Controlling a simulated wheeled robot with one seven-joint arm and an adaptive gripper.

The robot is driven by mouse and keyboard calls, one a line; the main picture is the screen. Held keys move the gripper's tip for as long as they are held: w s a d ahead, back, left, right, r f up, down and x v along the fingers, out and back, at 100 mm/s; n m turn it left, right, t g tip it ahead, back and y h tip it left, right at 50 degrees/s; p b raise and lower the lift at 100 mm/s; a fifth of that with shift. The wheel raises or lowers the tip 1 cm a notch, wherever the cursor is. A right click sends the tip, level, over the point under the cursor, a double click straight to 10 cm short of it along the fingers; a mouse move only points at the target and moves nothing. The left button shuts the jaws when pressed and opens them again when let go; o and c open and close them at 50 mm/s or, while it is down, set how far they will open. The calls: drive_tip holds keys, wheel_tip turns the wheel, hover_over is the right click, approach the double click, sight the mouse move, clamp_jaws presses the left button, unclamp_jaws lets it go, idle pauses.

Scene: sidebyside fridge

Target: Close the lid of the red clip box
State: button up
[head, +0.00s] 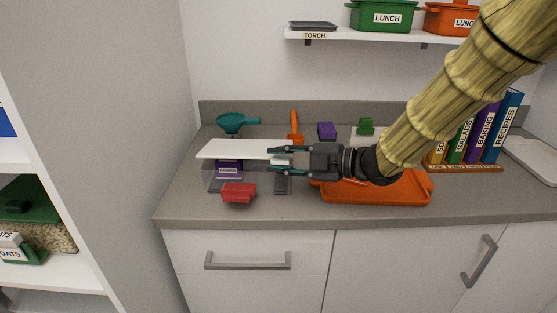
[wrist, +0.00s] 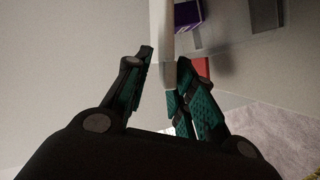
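A clear box (head: 208,180) with a purple block (head: 229,168) in it stands on the counter's left part, and a red clip-like piece (head: 238,193) shows at its front. A flat white panel (head: 235,149), which looks like the lid, lies roughly level above the box. My gripper (head: 272,159) is at the panel's right end, with its fingers pointing left. In the wrist view the panel's edge (wrist: 168,40) runs between my fingers (wrist: 160,72). The left finger is apart from it; the right one is close, and I cannot tell whether it touches.
An orange tray (head: 375,192) lies on the counter right of the box, under my arm. A teal funnel (head: 232,122), an orange-handled tool (head: 294,127), a purple block (head: 326,130) and a green block (head: 365,127) stand behind. Books (head: 487,130) stand at the right.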

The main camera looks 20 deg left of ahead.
drive_tip(key=v, duration=1.1)
drive_tip(key=shift+d, duration=0.15)
